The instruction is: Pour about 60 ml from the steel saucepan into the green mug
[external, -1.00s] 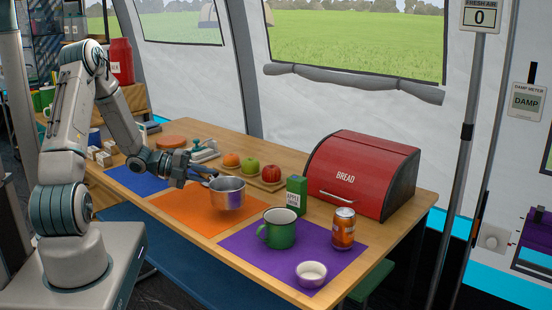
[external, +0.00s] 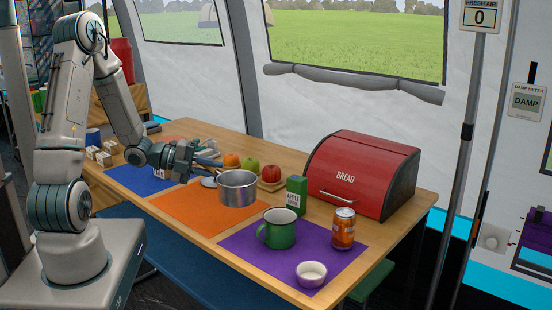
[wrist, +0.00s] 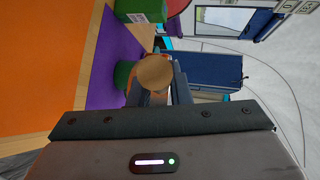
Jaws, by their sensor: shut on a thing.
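The steel saucepan (external: 238,190) is held upright above the right part of the orange mat, left of the green mug and apart from it. My gripper (external: 195,161) is shut on its handle, on the pan's left side. What is inside the pan is hidden. The green mug (external: 279,233) stands upright on the purple mat, handle to the left; its contents cannot be made out. Part of the mug shows in the wrist view (wrist: 122,73), partly covered by a round tan shape between the fingers that I cannot identify.
On the purple mat (external: 240,243) are an orange can (external: 343,229) and a small white bowl (external: 311,273). A green carton (external: 296,194) stands behind the mug, near the red bread bin (external: 362,173). Fruit (external: 250,165) sits behind the pan. The orange mat (external: 190,212) is otherwise clear.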

